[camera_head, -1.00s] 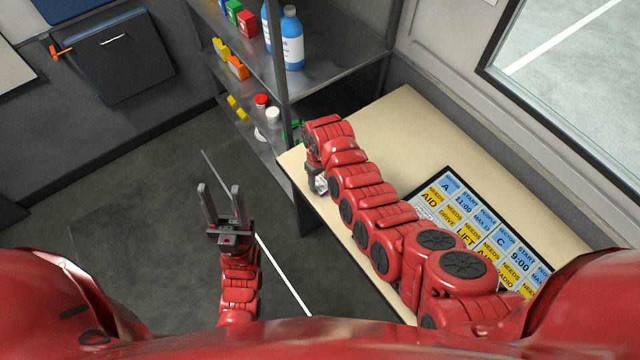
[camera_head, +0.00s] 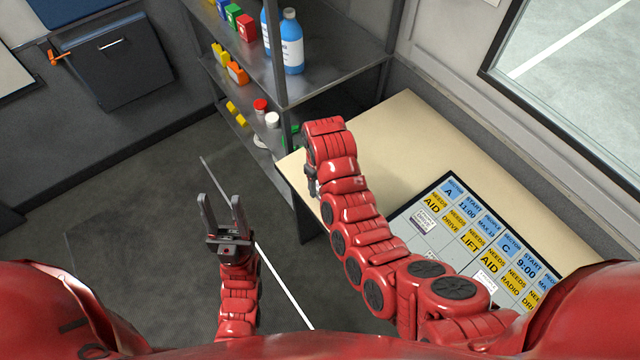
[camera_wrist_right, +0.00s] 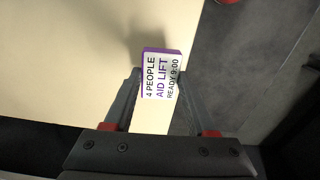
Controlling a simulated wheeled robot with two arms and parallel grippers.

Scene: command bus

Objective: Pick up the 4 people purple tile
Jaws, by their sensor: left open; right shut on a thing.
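The purple-edged tile (camera_wrist_right: 161,74) reads "4 PEOPLE AID LIFT READY 9:00" in the right wrist view. My right gripper (camera_wrist_right: 158,88) is shut on it, and the tile sits between the fingertips above the cream table (camera_wrist_right: 60,60). A shadow lies on the table beside it. In the head view my right gripper (camera_head: 311,184) is mostly hidden by its own arm, near the table's left edge. My left gripper (camera_head: 222,205) is open and empty over the floor.
The board (camera_head: 450,192) with blue and yellow labels lies on the table; a purple-edged tile (camera_head: 424,220) and another white tile (camera_head: 486,281) rest on it. A metal shelf (camera_head: 345,65) with bottles and coloured blocks stands behind. The table's far part is clear.

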